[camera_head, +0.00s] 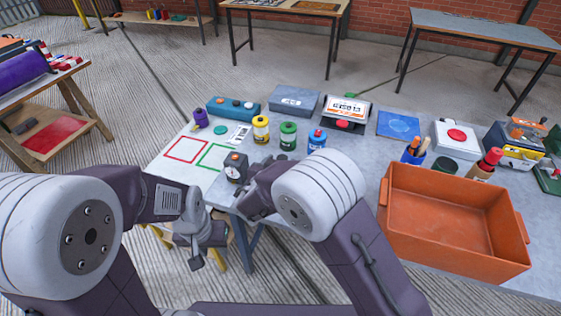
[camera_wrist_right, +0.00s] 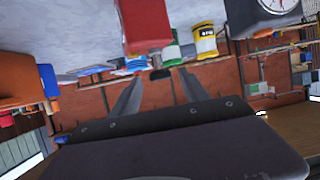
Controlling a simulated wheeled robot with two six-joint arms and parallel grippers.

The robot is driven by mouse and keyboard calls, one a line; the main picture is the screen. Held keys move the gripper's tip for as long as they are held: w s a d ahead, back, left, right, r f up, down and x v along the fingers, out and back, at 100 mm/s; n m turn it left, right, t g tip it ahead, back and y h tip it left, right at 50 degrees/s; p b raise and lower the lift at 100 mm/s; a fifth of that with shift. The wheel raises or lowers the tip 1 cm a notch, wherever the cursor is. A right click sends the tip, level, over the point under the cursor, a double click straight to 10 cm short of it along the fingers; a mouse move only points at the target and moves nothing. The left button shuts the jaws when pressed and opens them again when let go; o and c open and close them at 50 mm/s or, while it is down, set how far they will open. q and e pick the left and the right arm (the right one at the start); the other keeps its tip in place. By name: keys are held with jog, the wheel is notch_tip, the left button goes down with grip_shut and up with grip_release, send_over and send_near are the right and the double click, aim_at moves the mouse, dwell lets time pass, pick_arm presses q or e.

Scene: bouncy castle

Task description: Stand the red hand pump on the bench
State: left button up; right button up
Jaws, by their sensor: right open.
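A red block-like body (camera_wrist_right: 147,25) with a dark knob (camera_wrist_right: 160,73) shows in the right wrist view, just beyond the fingertips. It looks like the red hand pump, upright on the bench (camera_head: 350,178) in this upside-down view. In the head view I cannot make it out; my right arm covers that part. My right gripper (camera_wrist_right: 160,85) is open, its two fingers apart with nothing between them. In the head view it is at the bench's front edge (camera_head: 254,198). My left gripper (camera_head: 203,240) hangs low in front of the bench; its jaws are not clear.
A gauge box (camera_head: 236,167) stands close by my right gripper. Yellow (camera_head: 261,130), green (camera_head: 288,136) and blue (camera_head: 317,140) canisters stand behind. An orange crate (camera_head: 450,225) fills the right front. Red (camera_head: 186,150) and green (camera_head: 215,156) outlines mark clear bench at left.

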jog(key=b+v, duration=0.1)
jog(key=v, duration=1)
jog(key=s+d+f+g+h, duration=0.2)
jog(key=d+f+g+h, duration=0.15)
jog(key=d, duration=0.65)
jog(key=s+d+f+n+g+y, duration=0.2)
jog(key=s+d+f+g+y, duration=0.5)
jog(key=s+d, duration=0.5)
jog(key=shift+s+f+n+g, duration=0.4)
jog(key=shift+s+f+g, duration=0.1)
jog(key=shift+s+g, duration=0.15)
